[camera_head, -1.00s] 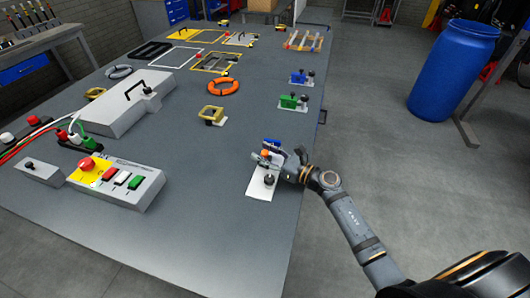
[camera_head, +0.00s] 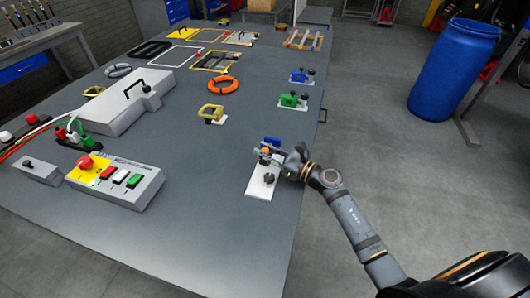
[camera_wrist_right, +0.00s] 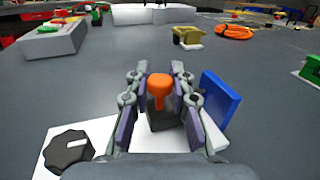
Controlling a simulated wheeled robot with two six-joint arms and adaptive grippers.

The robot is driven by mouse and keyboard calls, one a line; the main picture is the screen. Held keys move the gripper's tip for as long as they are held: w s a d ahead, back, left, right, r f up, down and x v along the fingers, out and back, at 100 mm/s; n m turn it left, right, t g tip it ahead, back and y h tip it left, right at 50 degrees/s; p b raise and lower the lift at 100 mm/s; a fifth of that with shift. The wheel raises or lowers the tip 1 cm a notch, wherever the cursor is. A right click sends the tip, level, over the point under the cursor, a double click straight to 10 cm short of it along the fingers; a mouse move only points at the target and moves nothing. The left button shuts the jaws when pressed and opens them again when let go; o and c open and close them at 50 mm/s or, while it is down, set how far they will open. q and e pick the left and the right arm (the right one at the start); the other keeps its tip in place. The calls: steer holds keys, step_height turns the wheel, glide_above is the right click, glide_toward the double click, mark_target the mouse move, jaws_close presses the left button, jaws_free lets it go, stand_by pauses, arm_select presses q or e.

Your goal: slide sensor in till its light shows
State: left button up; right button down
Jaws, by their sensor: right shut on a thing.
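The sensor (camera_wrist_right: 160,105) looks like a dark grey block with an orange top. It stands upright between the fingers of my right gripper (camera_wrist_right: 156,100), which is shut on it. In the head view my right gripper (camera_head: 270,158) is at the far end of a white plate (camera_head: 262,184). A blue block (camera_wrist_right: 220,98) stands just right of the fingers in the wrist view. A black knob (camera_wrist_right: 68,150) sits on the plate's near left part. The sensor's lower end is hidden, and I cannot make out a lit light on it. My left gripper is out of view.
A green fixture (camera_head: 288,100) and a blue fixture (camera_head: 298,76) stand further along the table's right edge. A yellow part (camera_head: 211,113) and an orange ring (camera_head: 223,86) lie beyond. A control box (camera_head: 125,180) stands left. The table between is clear.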

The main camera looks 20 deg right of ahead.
steer(key=c, duration=1.1)
jaws_free()
steer(key=shift+c, duration=0.2)
steer(key=v, duration=1.2)
steer(key=shift+d, duration=0.1)
